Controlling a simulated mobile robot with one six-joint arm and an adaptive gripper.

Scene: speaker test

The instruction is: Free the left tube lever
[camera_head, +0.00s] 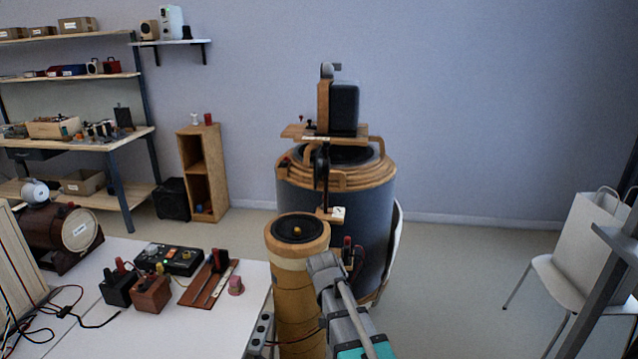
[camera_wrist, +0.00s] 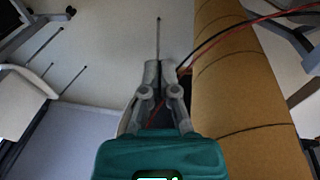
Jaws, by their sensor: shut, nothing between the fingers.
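A tan cardboard tube (camera_head: 300,262) with a black speaker cone on top stands at the centre of the head view. It fills the right of the wrist view (camera_wrist: 235,90). Behind it is a wide grey drum (camera_head: 348,215) with a wooden rim. A dark upright lever-like part (camera_head: 321,170) hangs at the drum's front, with a small white tag (camera_head: 338,214) below it. I cannot tell whether this is the left tube lever. My gripper (camera_head: 322,260) is shut and empty, just right of the tan tube. Its fingers (camera_wrist: 161,66) point past the tube's side.
Red and black wires (camera_wrist: 225,35) run from near my fingertips across the tube. A white table (camera_head: 215,330) with several small devices lies left. A white chair (camera_head: 560,285) with a bag (camera_head: 588,238) stands right. The floor between drum and chair is clear.

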